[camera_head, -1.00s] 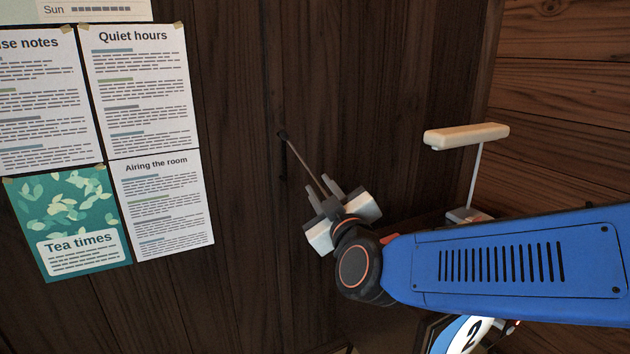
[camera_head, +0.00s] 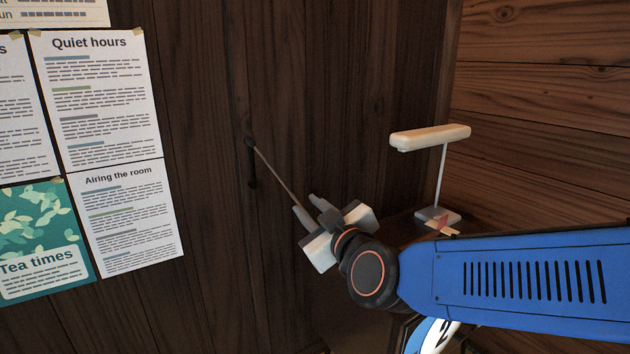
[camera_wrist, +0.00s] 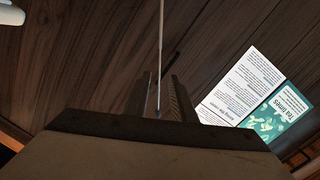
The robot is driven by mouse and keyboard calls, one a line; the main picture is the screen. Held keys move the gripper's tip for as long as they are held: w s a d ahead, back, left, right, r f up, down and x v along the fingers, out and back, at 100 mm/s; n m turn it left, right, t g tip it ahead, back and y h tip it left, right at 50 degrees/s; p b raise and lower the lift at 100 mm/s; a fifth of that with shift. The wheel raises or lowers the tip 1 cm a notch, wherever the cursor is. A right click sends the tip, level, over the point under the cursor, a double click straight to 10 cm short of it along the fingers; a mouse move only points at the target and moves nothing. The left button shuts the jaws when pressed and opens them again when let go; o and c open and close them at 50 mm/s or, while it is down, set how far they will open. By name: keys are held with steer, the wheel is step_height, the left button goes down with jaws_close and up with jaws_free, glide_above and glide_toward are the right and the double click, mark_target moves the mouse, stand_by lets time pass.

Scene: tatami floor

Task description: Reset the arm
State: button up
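My gripper (camera_head: 308,203) is low in the middle of the head view, in front of a dark wooden panel. Its two fingers stand apart, with a gap between them in the wrist view (camera_wrist: 160,88). In the wrist view the rod (camera_wrist: 161,45) lines up with the gap between the fingers. I see no finger closed on it. Its exact depth, and whether it touches a finger, cannot be told.
A dark upright handle (camera_head: 252,172) is on the panel below the knob. Posters, including "Quiet hours" (camera_head: 97,100), hang on the left. A cream bar on a thin stand (camera_head: 430,137) stands at right before a wooden wall (camera_head: 550,100).

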steer(key=s+d+f+m+g+h, duration=0.2)
steer(key=s+d+f+m+g, duration=0.15)
steer(key=d+f, duration=0.4)
steer(key=s+d+f+m+g+h, duration=0.2)
steer(key=s+d+f+g, duration=0.15)
steer(key=d, duration=0.75)
steer(key=s+d+f+m+g+h, duration=0.2)
steer(key=s+d+f, duration=0.1)
steer(key=s+d, duration=0.3)
steer(key=s+d+f+m+g+h, duration=0.1)
steer(key=s+d+f+m, duration=0.2)
steer(key=s+d, duration=0.3)
steer(key=shift+s+d+f+g+h, duration=0.4)
steer(key=shift+s+f, duration=0.25)
steer(key=shift+s, duration=0.5)
steer(key=shift+a, duration=0.1)
